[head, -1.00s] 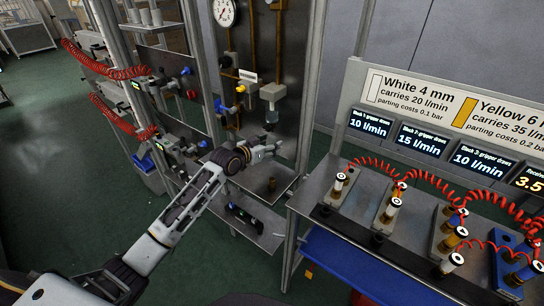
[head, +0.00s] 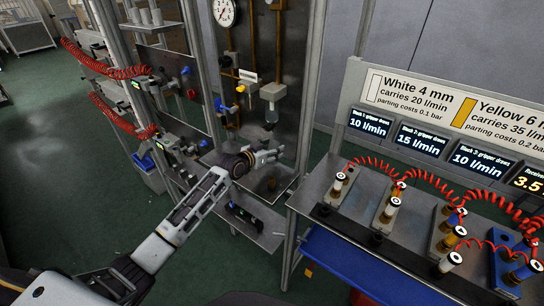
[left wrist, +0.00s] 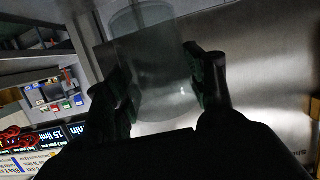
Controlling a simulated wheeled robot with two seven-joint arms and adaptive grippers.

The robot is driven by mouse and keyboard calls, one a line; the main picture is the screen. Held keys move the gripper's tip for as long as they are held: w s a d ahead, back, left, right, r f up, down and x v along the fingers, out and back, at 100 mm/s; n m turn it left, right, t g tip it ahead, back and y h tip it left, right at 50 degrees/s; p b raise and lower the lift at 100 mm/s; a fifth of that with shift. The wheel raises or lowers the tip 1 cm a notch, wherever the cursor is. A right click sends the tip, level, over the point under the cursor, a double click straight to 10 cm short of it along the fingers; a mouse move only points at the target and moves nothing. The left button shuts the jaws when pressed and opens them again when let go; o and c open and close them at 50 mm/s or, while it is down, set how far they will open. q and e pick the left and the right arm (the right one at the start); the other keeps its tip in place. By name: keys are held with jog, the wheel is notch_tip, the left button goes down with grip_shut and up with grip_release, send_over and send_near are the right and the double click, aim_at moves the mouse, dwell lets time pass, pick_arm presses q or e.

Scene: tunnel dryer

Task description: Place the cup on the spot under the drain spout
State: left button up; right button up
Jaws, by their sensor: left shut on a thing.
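My left gripper (head: 274,155) is at the panel, over the metal shelf and below the drain spout. In the left wrist view it (left wrist: 163,85) is shut on a clear, greyish cup (left wrist: 152,70), with one finger on each side. The cup can hardly be made out in the head view. A dark brownish round spot (head: 271,185) shows on the shelf below the gripper. My right gripper is not in view.
The metal shelf (head: 290,173) has bare room around the spot. Upright frame posts (head: 309,90) stand close on the right. A bench (head: 340,215) with several fittings and red coiled hoses is further right. Valves (head: 240,90) stick out of the panel at the left.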

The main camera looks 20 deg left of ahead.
pick_arm(q)
notch_tip(320, 180, down, 3)
jog(key=shift+r, duration=0.1)
jog(key=shift+w+f+p, duration=0.2)
jog(key=shift+f+p, duration=0.1)
jog(key=shift+f, duration=0.15)
jog(key=shift+f, duration=0.15)
jog(key=o, duration=1)
jog(key=v, duration=1.2)
jog(key=shift+b, duration=0.3)
jog(key=shift+d, duration=0.1)
